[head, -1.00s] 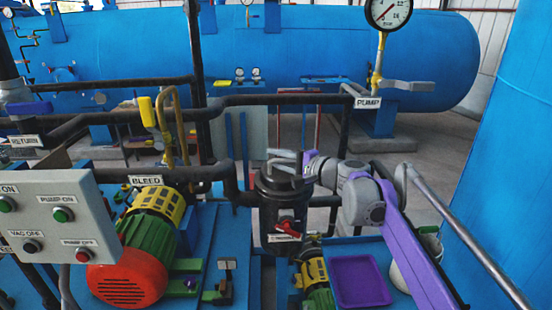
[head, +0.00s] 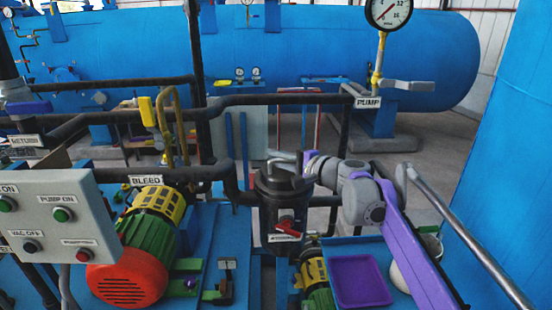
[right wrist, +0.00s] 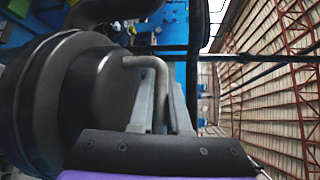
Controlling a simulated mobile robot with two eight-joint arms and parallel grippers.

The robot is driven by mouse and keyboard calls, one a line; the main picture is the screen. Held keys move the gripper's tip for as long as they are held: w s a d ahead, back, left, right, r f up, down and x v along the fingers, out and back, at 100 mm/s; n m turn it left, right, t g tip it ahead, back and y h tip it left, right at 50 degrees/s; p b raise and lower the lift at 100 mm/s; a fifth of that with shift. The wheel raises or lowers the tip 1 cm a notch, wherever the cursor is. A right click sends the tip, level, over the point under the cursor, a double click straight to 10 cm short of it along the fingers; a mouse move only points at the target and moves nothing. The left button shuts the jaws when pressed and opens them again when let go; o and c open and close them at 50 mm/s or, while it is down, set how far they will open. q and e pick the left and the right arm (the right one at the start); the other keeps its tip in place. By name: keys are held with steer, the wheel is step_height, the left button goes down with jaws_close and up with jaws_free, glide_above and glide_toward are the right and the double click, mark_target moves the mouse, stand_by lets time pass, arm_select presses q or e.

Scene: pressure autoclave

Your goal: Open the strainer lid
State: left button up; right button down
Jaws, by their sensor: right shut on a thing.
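The strainer (head: 280,220) is an upright black cylinder right of centre in the head view, with a small red-handled valve (head: 288,228) on its front. Its dark round lid (head: 284,184) is on top of the body; I cannot tell whether there is a gap under it. In the right wrist view the lid (right wrist: 90,95) fills the left side, with a bent metal handle (right wrist: 160,85) on it. My right gripper (right wrist: 160,105) is shut on this handle, one finger on each side. In the head view the gripper (head: 299,163) is at the lid's top right. My left gripper does not show.
A grey control box (head: 60,220) stands at the front left, beside a red and green pump motor (head: 128,275). Black pipes (head: 280,99) run behind the strainer. A purple tray (head: 360,281) lies right of it under my arm. A blue tank wall (head: 510,160) bounds the right.

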stand_by(0.8)
steer(key=shift+w+r+p, duration=0.15)
steer(key=shift+r+p, duration=0.25)
steer(key=w+r+m+g+p, duration=0.1)
steer(key=w+r+p, duration=0.1)
steer(key=p, duration=0.1)
steer(key=w+r+m+g+h+p, duration=0.1)
steer(key=w+r+p, duration=0.1)
steer(key=p, duration=0.1)
steer(key=shift+w+g+h, duration=0.2)
steer(key=shift+g+h, duration=0.1)
steer(key=shift+w+m+g+p, duration=0.3)
steer(key=shift+w+m+p, duration=0.1)
steer(key=shift+w+p, duration=0.05)
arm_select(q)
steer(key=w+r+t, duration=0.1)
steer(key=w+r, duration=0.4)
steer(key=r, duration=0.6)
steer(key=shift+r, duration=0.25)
arm_select(e)
steer(key=shift+w+f+g, duration=0.1)
steer(key=shift+w+g, duration=0.15)
steer(key=shift+g, duration=0.05)
steer(key=shift+f, duration=0.1)
